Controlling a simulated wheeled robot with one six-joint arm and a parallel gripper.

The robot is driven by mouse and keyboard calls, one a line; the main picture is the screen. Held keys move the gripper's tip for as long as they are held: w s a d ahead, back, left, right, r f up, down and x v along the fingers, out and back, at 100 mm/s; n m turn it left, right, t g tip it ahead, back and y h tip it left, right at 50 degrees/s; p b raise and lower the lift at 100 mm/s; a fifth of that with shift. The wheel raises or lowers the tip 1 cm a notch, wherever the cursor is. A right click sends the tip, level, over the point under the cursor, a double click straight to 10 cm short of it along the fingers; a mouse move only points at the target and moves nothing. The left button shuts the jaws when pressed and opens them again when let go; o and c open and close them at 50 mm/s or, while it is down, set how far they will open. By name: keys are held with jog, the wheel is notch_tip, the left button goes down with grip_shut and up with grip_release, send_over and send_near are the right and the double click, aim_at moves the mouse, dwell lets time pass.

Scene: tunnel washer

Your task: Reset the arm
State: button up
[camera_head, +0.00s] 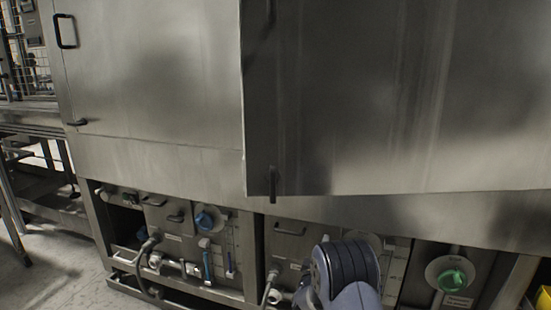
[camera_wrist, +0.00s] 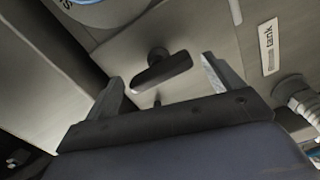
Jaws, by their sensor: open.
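My gripper (camera_wrist: 165,85) shows in the wrist view with its two fingers spread apart and nothing between them. Beyond the fingers is a dark handle (camera_wrist: 162,70) on a grey metal panel; I cannot tell how far it is from the fingertips. In the head view part of my arm (camera_head: 345,272) shows at the bottom, in front of the washer's lower panels. The gripper itself is hidden in the head view.
The washer's large steel doors (camera_head: 350,90) fill the upper head view. Below are a blue knob (camera_head: 205,219), a green knob (camera_head: 452,279), and a hose (camera_head: 146,252). A label reading "tank" (camera_wrist: 268,47) is in the wrist view. Open floor (camera_head: 55,265) lies at left.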

jog(key=shift+s+d+r+m+b, duration=0.1)
jog(key=shift+m+b, duration=1.25)
jog(key=shift+m, duration=2.45)
jog(key=shift+d+m+b, duration=0.1)
jog(key=shift+m+b, duration=1.25)
jog(key=shift+m, duration=2.45)
